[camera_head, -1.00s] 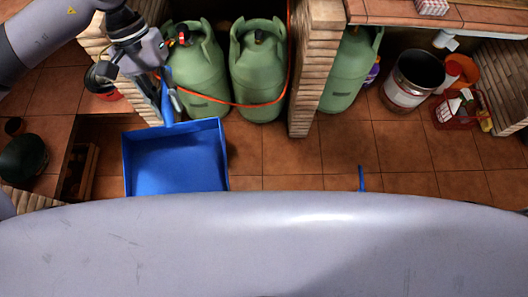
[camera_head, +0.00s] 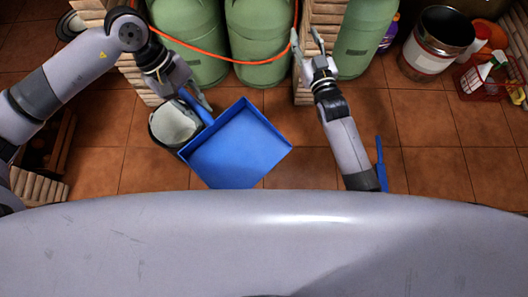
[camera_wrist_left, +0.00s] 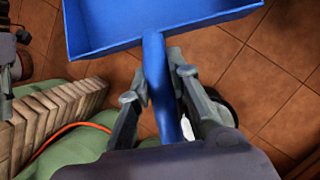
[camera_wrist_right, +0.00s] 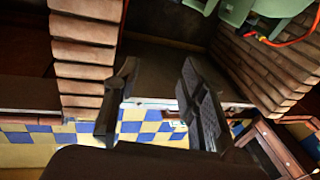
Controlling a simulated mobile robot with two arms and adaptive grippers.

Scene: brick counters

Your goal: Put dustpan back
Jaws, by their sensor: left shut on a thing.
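The blue dustpan (camera_head: 238,148) is held in the air above the tiled floor in the head view, its tray tilted and open toward the camera. My left gripper (camera_head: 196,97) is shut on its handle. In the left wrist view the handle (camera_wrist_left: 160,75) runs between the two fingers, with the tray (camera_wrist_left: 105,28) beyond. My right gripper (camera_head: 306,45) is open and empty, in front of the brick pillar in the head view. In the right wrist view its fingers (camera_wrist_right: 157,80) stand apart with nothing between them.
A bucket-like container (camera_head: 172,125) stands partly behind the dustpan. Green gas cylinders (camera_head: 260,40) with an orange hose are at the back. A metal bucket (camera_head: 435,45) and a red basket (camera_head: 485,80) stand at right. A blue upright piece (camera_head: 380,160) is beside my right arm.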

